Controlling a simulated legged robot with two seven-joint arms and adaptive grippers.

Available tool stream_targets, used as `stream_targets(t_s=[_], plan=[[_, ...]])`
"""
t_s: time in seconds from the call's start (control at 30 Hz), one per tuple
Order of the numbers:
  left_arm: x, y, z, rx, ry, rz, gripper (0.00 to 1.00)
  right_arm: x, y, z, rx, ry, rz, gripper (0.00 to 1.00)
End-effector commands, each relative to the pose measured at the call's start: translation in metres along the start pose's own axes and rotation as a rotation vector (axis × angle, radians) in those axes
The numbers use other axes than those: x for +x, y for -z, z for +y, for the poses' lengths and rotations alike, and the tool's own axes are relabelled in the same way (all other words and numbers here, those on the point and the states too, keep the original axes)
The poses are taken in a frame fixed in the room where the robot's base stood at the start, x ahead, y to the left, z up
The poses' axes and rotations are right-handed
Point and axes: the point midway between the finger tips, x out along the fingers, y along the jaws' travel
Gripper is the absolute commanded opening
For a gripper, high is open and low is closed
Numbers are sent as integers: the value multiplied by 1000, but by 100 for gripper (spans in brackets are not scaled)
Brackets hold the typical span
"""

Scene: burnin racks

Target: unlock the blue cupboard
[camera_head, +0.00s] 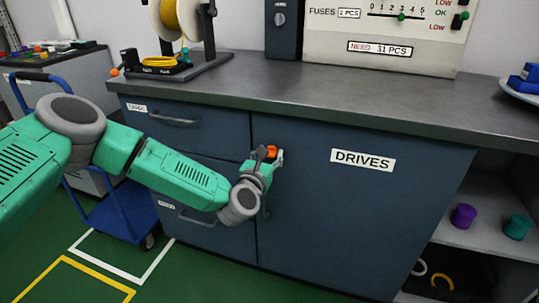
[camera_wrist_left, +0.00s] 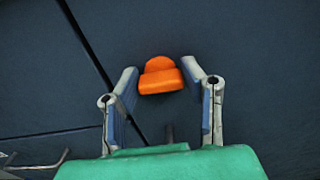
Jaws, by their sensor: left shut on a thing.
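The blue cupboard (camera_head: 350,220) has a dark blue door with a white DRIVES label (camera_head: 362,160) and stands under the grey worktop. An orange key or lock knob (camera_wrist_left: 160,78) is at the door's upper left, near the seam; I cannot tell which it is. My left gripper (camera_head: 270,157) reaches this spot from the left and is shut on the orange piece, with a finger on each side in the left wrist view (camera_wrist_left: 160,73). The gripper partly hides the orange piece in the head view. The door is closed. My right gripper is out of view.
Drawers with handles (camera_head: 175,119) are left of the door. A blue trolley (camera_head: 112,220) stands on the floor at left. A spool stand (camera_head: 184,68) and a fuse panel (camera_head: 385,35) stand on the worktop (camera_head: 300,95). Open shelves (camera_head: 485,238) are at right.

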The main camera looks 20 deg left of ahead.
Motion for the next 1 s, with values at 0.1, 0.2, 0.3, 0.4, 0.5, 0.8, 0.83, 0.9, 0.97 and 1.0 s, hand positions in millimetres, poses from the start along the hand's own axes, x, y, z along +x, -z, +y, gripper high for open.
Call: stream_targets(t_s=[0.1,0.2,0.3,0.4,0.5,0.8,0.83,0.9,0.97,1.0], plan=[[0,1,-1,54,2,0,8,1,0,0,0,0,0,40],[0,1,-1,118,2,0,8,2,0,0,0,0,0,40],[0,0,-1,200,1,-1,8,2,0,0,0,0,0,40],[0,1,-2,291,1,0,8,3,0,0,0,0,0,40],[0,1,-2,388,2,0,8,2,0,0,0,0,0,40],[0,1,-4,673,3,1,8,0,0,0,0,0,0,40],[0,2,-4,702,3,1,8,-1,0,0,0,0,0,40],[0,2,-4,769,2,1,8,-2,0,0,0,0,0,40],[0,1,-4,825,3,0,8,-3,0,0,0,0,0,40],[0,2,-5,864,3,0,8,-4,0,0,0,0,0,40]])
